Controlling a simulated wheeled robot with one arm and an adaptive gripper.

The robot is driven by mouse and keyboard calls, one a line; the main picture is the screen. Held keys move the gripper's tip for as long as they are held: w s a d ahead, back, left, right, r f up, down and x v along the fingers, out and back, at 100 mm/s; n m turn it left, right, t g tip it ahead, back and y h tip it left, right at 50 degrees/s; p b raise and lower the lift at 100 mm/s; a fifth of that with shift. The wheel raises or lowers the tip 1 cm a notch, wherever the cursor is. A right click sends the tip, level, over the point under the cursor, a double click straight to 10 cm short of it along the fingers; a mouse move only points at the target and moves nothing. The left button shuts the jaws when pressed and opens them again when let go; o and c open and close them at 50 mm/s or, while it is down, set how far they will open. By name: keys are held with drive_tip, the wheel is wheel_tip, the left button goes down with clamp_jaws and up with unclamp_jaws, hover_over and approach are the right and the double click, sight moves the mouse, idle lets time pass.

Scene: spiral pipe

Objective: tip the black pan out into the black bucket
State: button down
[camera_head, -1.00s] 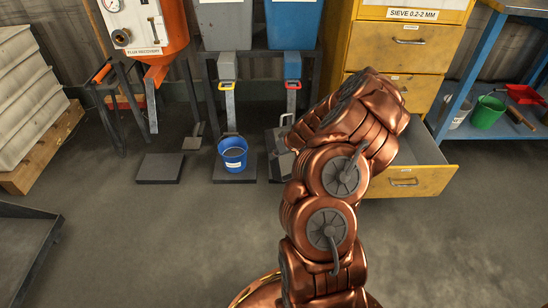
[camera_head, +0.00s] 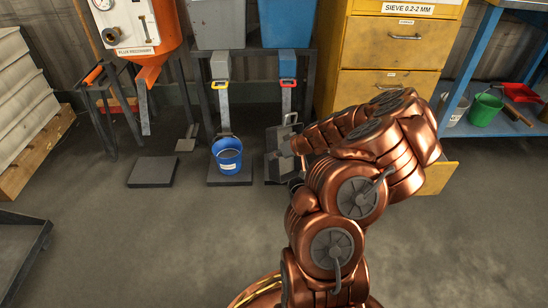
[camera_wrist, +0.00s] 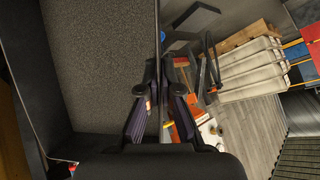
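In the wrist view my gripper (camera_wrist: 159,75) has its two fingers on either side of a thin upright wall, shut on it. That wall belongs to the black pan (camera_wrist: 95,60), whose broad grey, speckled face fills the left of the view. In the head view the gripper is mostly hidden behind my copper arm, near the third floor pad. A dark grey box-like shape with a raised handle, apparently the black bucket (camera_head: 272,140), stands there below the red-collared chute. My arm partly covers it, and I cannot tell its contents or separate the pan clearly there.
A blue bucket (camera_head: 228,155) stands on a pad left of the dark shape. An empty pad (camera_head: 152,172) lies farther left. A yellow cabinet (camera_head: 385,60) stands behind my arm, with a low drawer out.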

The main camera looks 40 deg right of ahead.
drive_tip(key=shift+s+d+r+t+y+b, duration=0.15)
drive_tip(key=shift+s+t+b, duration=0.5)
drive_tip(key=shift+b, duration=1.15)
drive_tip(key=shift+s+d+r+t+y+b, duration=0.2)
drive_tip(key=shift+s+t+b, duration=0.45)
drive_tip(key=shift+b, duration=1.15)
drive_tip(key=s+d+f+t+y, duration=0.2)
drive_tip(key=s+d+t, duration=0.1)
drive_tip(key=s+t, duration=0.6)
drive_tip(key=shift+s+n+y, duration=0.3)
drive_tip(key=shift+s+y, duration=0.05)
drive_tip(key=shift+s, duration=1.15)
